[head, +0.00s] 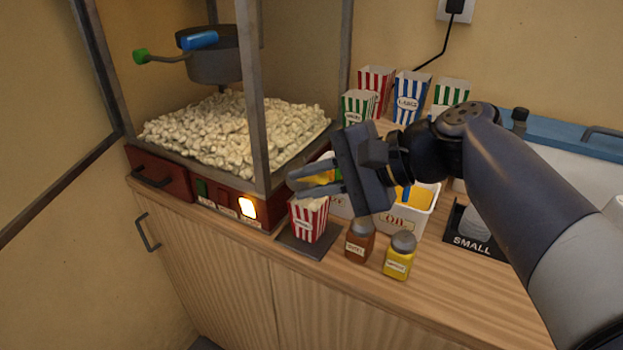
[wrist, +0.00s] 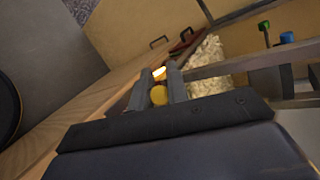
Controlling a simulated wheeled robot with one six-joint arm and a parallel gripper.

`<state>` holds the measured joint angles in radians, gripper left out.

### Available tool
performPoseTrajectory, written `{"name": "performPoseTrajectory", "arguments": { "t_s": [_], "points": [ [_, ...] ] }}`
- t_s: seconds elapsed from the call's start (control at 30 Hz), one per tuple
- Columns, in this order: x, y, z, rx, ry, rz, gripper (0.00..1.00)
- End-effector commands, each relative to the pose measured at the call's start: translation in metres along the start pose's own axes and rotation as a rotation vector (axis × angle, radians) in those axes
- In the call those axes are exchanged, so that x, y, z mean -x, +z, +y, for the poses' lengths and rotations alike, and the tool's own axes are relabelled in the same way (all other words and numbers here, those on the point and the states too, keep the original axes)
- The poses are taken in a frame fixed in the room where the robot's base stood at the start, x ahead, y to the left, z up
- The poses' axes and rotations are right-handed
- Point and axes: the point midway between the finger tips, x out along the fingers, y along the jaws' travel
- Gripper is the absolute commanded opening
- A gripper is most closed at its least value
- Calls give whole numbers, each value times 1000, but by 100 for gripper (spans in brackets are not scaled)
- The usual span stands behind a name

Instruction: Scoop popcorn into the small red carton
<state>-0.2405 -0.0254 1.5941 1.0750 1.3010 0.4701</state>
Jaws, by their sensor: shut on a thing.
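The small red-and-white striped carton (head: 308,222) stands upright on a dark square mat (head: 288,238) at the counter's front edge. Something pale shows at its top; I cannot tell whether it is popcorn. My gripper (head: 297,181) is just above the carton, its fingers pointing left. It is shut on a yellow handle (head: 320,177), seemingly the scoop's. In the wrist view the handle's round yellow end (wrist: 158,95) sits between the fingers. The scoop's bowl is not clearly visible. Popcorn (head: 235,130) lies heaped in the machine at the left; it also shows in the wrist view (wrist: 207,68).
A metal post (head: 252,90) of the machine stands near my gripper. A brown jar (head: 360,243) and a yellow jar (head: 399,258) stand right of the carton. A white tub (head: 408,220) is behind them. Several striped cartons (head: 410,97) stand at the back.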

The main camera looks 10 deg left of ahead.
Motion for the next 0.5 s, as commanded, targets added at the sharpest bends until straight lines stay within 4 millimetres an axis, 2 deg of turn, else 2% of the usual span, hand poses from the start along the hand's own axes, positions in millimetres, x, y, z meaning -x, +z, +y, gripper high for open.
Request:
{"name": "performPoseTrajectory", "arguments": {
  "t_s": [0.27, 0.5],
  "points": [
    [-2, 3, -4, 9, 27, 12, 0],
    [-11, 9, -10, 44, 136, 65, 0]
  ]
}}
